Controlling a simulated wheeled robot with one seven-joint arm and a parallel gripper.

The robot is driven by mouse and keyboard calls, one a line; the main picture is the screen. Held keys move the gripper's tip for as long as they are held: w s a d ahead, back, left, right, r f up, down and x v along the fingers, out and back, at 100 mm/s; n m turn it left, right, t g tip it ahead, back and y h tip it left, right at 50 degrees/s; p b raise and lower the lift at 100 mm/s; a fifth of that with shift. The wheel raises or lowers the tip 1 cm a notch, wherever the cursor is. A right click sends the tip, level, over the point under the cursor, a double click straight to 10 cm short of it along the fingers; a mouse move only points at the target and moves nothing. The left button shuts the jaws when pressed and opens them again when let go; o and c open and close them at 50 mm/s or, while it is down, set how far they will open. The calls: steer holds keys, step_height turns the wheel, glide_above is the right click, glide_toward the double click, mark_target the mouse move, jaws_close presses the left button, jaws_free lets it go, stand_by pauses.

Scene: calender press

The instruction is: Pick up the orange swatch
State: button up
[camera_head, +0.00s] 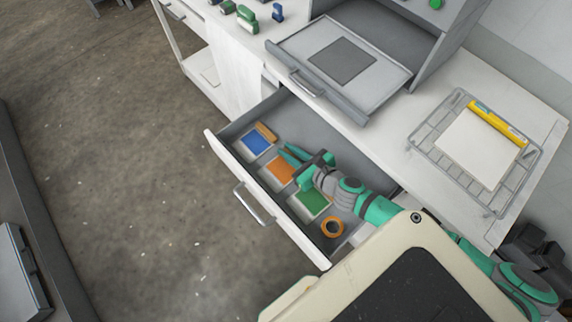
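The orange swatch (280,172) lies in the open drawer (275,215), in the middle of a row between a blue swatch (257,142) and a green swatch (312,201). It looks like an orange square with a pale border. Its right edge is partly hidden by my gripper (289,163). My gripper reaches into the drawer from the right, over or beside the swatch's right side. Its green fingers appear spread apart, with nothing seen between them. I cannot tell how high they are above the swatch.
An orange tape ring (333,227) and a small orange-brown block (266,132) are also in the drawer. The press tray (375,86) is pulled out above the drawer's far end. A wire rack (421,143) with a white pad (465,150) lies on the counter at right.

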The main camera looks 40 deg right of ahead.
jaws_close()
steer(key=shift+r, duration=0.1)
